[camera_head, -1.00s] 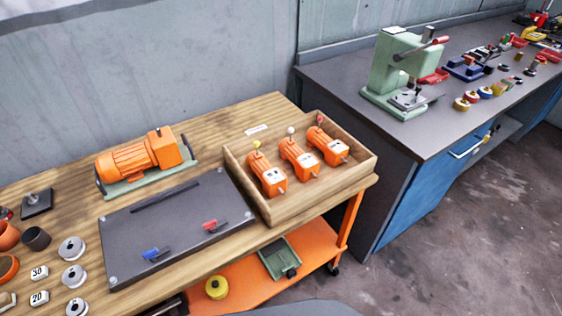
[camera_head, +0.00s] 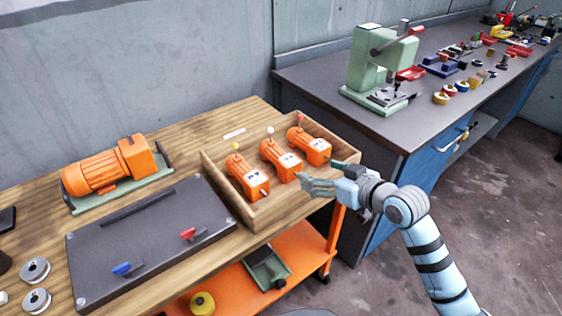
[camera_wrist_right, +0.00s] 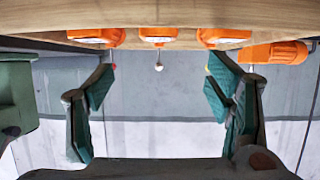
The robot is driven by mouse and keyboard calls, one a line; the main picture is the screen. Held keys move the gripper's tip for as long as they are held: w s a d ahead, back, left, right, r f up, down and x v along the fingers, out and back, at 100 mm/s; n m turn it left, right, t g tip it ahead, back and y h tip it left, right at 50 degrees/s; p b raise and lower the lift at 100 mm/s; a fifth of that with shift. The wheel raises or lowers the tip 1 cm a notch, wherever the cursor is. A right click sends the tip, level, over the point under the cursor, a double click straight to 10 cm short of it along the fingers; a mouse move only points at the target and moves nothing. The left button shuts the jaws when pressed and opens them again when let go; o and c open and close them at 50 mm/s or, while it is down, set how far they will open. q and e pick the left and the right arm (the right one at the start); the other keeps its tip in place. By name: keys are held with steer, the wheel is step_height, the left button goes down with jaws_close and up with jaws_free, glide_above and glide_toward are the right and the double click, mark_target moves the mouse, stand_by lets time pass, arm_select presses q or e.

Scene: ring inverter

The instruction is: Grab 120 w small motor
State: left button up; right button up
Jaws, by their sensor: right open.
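Three small orange motors stand in a wooden tray (camera_head: 290,206): one with a yellow knob (camera_head: 246,177), one with a white knob (camera_head: 280,160) and one with a red knob (camera_head: 310,146). Their labels are too small to read. My right gripper (camera_head: 317,174) is open and empty at the tray's front right side, close to the white-knob and red-knob motors. In the right wrist view its pads (camera_wrist_right: 160,88) are wide apart, and the three motors (camera_wrist_right: 158,35) show along the top edge. My left gripper is not in view.
A large orange motor (camera_head: 105,170) on a green base stands behind a dark board (camera_head: 150,240) with red and blue switches. A grey bench (camera_head: 400,115) with a green press (camera_head: 380,70) stands at right. My right arm crosses in front of it.

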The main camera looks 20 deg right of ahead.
mark_target(290, 160)
steer(key=b+x, duration=0.4)
steer(key=x, duration=1)
steer(key=shift+d+f, duration=0.1)
steer(key=shift+f, duration=0.05)
steer(key=c, duration=0.5)
jaws_close()
steer(key=shift+r, duration=0.25)
